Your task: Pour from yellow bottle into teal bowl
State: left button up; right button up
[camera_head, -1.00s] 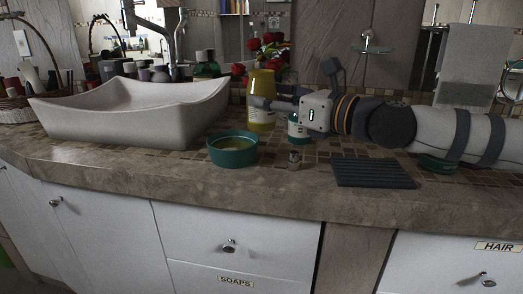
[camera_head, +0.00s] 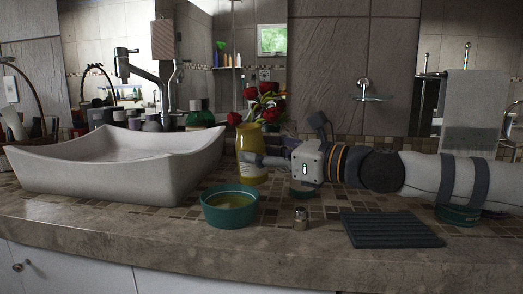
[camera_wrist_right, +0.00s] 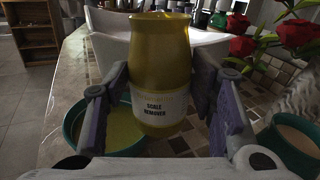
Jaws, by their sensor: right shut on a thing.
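The yellow bottle (camera_head: 250,145) stands upright behind the teal bowl in the head view. In the right wrist view the bottle (camera_wrist_right: 160,50) faces me, open-topped, with a white "SCALE REMOVER" label. My right gripper (camera_head: 262,160) is shut on it, a finger on each side. I cannot tell whether its base touches the counter. The teal bowl (camera_head: 229,217) sits on the counter in front and slightly left of the bottle, with yellowish contents. In the wrist view the bowl (camera_wrist_right: 74,126) is partly hidden by the left finger. My left gripper is not in view.
A white sink (camera_head: 110,170) stands left of the bowl. A small metal-topped jar (camera_head: 301,217) and a dark ribbed mat (camera_head: 390,230) lie to the right. Red flowers (camera_head: 268,108) stand behind the bottle.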

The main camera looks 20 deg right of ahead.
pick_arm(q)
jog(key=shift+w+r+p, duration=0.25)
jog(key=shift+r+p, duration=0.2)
pick_arm(e)
jog(key=shift+w+d+r+n, duration=0.1)
jog(key=shift+d+r+n, duration=0.1)
jog(key=shift+n, duration=0.3)
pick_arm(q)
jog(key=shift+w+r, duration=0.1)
pick_arm(e)
jog(key=shift+d+n, duration=0.1)
jog(key=shift+n, duration=0.2)
jog(key=shift+w+d+f+n+h+p, duration=0.1)
jog(key=shift+d+n+h+p, duration=0.2)
jog(key=shift+n, duration=0.4)
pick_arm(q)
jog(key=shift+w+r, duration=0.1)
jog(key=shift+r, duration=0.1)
pick_arm(e)
jog(key=shift+f, duration=0.4)
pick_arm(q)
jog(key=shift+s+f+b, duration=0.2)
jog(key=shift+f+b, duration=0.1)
pick_arm(e)
jog(key=shift+w+d+f+n, duration=0.1)
jog(key=shift+d+f+n, duration=0.05)
jog(key=shift+f+n, duration=0.75)
